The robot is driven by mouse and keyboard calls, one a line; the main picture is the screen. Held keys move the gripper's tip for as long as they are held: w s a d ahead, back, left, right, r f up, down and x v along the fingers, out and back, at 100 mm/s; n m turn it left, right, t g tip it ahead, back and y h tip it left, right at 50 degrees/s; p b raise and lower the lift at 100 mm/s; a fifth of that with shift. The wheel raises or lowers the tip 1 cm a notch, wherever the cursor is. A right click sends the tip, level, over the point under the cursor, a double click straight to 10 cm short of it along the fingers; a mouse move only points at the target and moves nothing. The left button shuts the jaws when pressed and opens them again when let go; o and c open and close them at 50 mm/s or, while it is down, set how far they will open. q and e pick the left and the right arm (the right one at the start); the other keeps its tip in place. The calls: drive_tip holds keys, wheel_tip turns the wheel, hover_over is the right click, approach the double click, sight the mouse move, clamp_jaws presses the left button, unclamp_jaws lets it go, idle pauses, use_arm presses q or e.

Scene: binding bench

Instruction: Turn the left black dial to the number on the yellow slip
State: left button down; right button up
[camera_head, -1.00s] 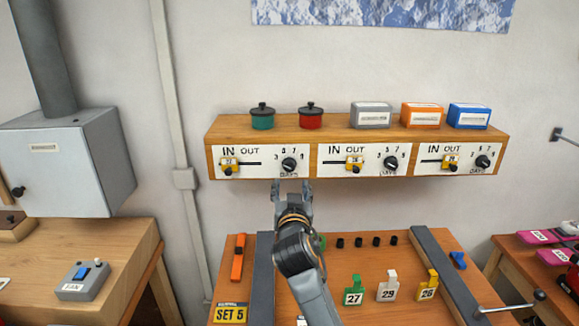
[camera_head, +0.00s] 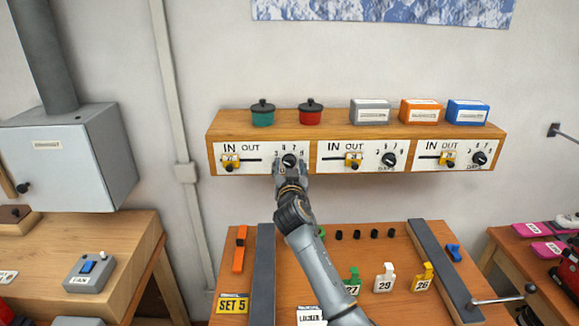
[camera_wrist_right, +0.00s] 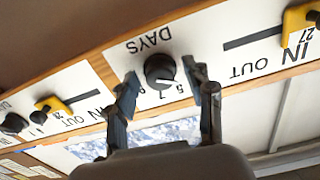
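The left black dial (camera_head: 289,160) is on the white panel under the shelf, with small digits around it. It also shows in the right wrist view (camera_wrist_right: 160,71), upside down, where a pale mark on its face points to the lower right, toward the digits. I cannot tell exactly which digit it marks. My right gripper (camera_head: 290,167) is open, with one finger on each side of the dial; in the right wrist view (camera_wrist_right: 164,80) gaps show between fingers and dial. The yellow slip (camera_head: 232,304) reads SET 5. My left gripper is not in view.
Two more black dials (camera_head: 389,160) (camera_head: 479,158) and yellow sliders (camera_head: 231,162) share the shelf front (camera_head: 314,158). Pots and boxes stand on top. Below, the wooden bench (camera_head: 335,265) holds dark rails and numbered tags.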

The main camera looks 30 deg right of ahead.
clamp_jaws()
drive_tip(key=shift+f+m+b, duration=0.2)
drive_tip(key=shift+m+b, duration=0.3)
drive_tip(key=shift+b, duration=0.4)
drive_tip(key=m+b, duration=0.3)
drive_tip(key=shift+a+m+b, duration=0.1)
drive_tip(key=shift+m+b, duration=0.9)
drive_tip(key=shift+b, duration=0.05)
drive_tip(key=shift+r+m+b, duration=0.15)
drive_tip(key=shift+m+b, duration=0.3)
drive_tip(key=shift+m, duration=0.45)
drive_tip(key=shift+o, duration=0.6)
unclamp_jaws()
